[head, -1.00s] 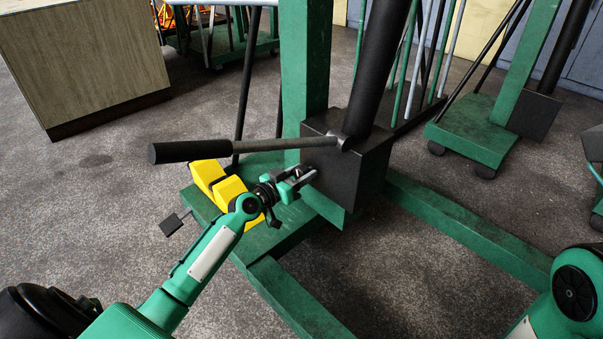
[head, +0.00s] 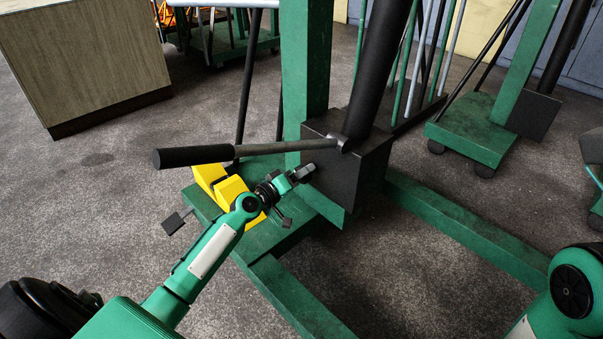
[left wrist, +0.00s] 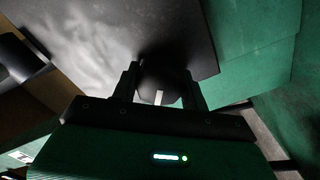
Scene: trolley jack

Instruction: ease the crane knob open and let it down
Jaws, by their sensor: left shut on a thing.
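The crane is green with a black pump block (head: 350,165) at the foot of its post (head: 303,60). A pump lever (head: 195,156) with a black grip sticks out to the left above my left gripper. My left gripper (head: 306,172) is at the left face of the block, shut on the knob. In the left wrist view the dark round knob (left wrist: 160,80) sits between the two fingers, against the dark block. The knob is mostly hidden in the head view. My right gripper is not in view.
A second green crane (head: 480,128) stands at the right, a wooden cabinet (head: 85,60) at the left.

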